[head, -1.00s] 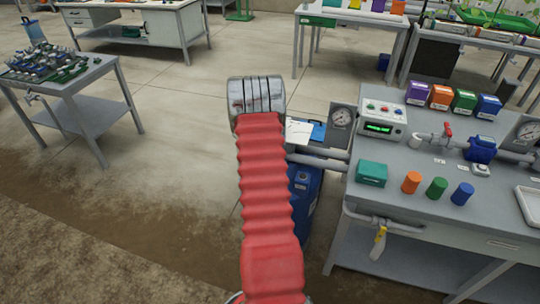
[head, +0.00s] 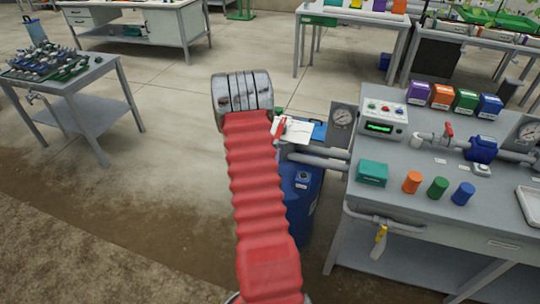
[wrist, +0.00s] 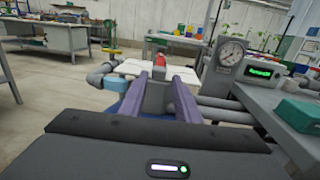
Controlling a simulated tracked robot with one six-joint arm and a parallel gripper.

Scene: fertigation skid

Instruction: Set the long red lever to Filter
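The long red lever (head: 279,128) shows in the head view just right of my arm's end, upright over a white card (head: 296,132) beside the grey pipe. In the wrist view a short part of the red lever (wrist: 161,60) shows straight ahead, above a grey body. My gripper (wrist: 161,74) has its two purple fingers spread, with a gap between them that lines up with the lever. I cannot tell whether the fingertips reach it. In the head view my fingers are hidden behind my arm. The card's lettering, including Filter, is not readable.
A pressure gauge (head: 342,118) and grey pipe (head: 320,160) stand just right of the lever. A blue drum (head: 302,190) is below. The grey bench (head: 400,195) to the right carries coloured containers and a smaller red-handled valve (head: 448,131).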

